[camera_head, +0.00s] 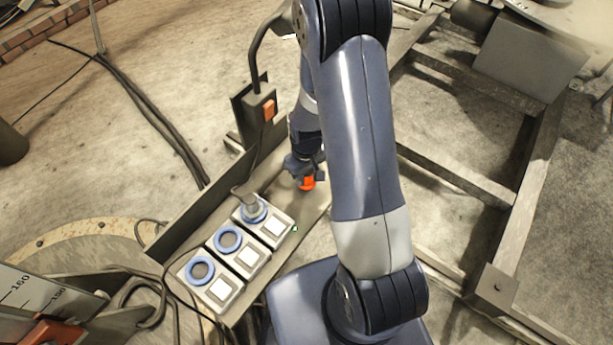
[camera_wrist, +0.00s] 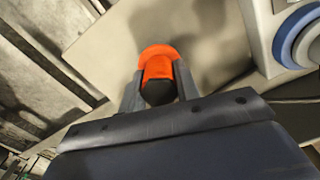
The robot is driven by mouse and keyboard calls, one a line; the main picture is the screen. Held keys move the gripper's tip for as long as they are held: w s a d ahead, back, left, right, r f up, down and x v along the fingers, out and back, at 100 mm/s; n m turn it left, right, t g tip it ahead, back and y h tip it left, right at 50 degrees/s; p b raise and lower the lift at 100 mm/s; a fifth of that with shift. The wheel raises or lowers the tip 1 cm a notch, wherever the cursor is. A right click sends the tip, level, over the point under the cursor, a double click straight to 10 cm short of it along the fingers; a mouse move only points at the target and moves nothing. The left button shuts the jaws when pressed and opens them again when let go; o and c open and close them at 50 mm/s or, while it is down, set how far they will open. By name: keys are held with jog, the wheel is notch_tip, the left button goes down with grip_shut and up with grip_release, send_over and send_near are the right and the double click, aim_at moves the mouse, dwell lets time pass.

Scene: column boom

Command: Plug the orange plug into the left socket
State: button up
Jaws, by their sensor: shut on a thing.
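My gripper (camera_head: 303,171) is shut on the orange plug (camera_head: 307,184), beyond the upper right end of the socket row. In the wrist view the orange plug (camera_wrist: 160,56) sits between both fingers of my gripper (camera_wrist: 160,84), apart from any socket. The left socket (camera_head: 201,271), with a blue ring, is the lower-left one in the row and looks empty. The middle socket (camera_head: 229,240) also looks empty. The right socket (camera_head: 253,210) holds a grey plug with a cable. The plug's front end is hidden in the wrist view.
The sockets stand on a grey tray (camera_head: 178,247) with a raised back wall. Each has a white square button, and a green light (camera_head: 295,229) shows by the right one. A post with an orange switch (camera_head: 268,110) stands behind. Loose cables and a metal frame (camera_head: 465,170) lie around.

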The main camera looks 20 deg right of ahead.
notch_tip(320, 180, up, 9)
jog(key=shift+p, duration=0.35)
jog(key=shift+r+p, duration=1.85)
jog(key=shift+r, duration=0.7)
